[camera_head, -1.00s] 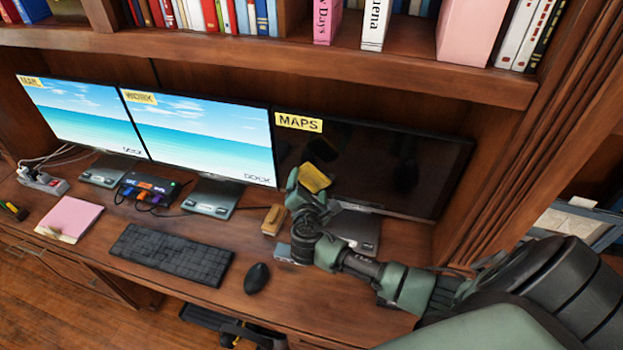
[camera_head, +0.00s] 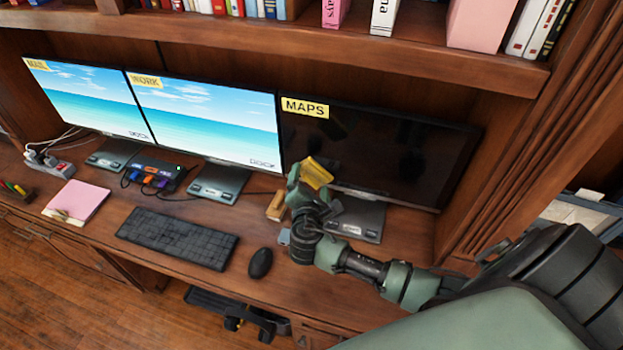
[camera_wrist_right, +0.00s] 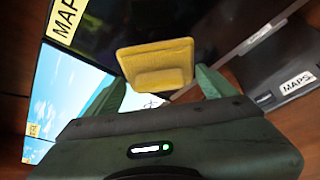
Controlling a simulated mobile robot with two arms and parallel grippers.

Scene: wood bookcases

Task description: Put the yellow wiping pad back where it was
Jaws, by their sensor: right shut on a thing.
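My right gripper (camera_head: 306,190) is shut on the yellow wiping pad (camera_head: 317,172) and holds it in front of the dark MAPS monitor (camera_head: 380,155). In the right wrist view the pad (camera_wrist_right: 157,65) sits between the green fingers (camera_wrist_right: 160,90), facing the dark screen. A small tan wooden block (camera_head: 276,207) is on the desk just left of the gripper. A small grey item (camera_head: 284,237) shows partly beside the wrist; I cannot tell what it is. My left gripper is not in view.
Two lit monitors (camera_head: 205,120) stand to the left. A keyboard (camera_head: 178,238), a mouse (camera_head: 260,262), a hub with cables (camera_head: 155,176) and a pink notepad (camera_head: 77,202) occupy the desk. A bookshelf (camera_head: 300,45) overhangs the monitors. The right monitor's base (camera_head: 355,222) is behind my wrist.

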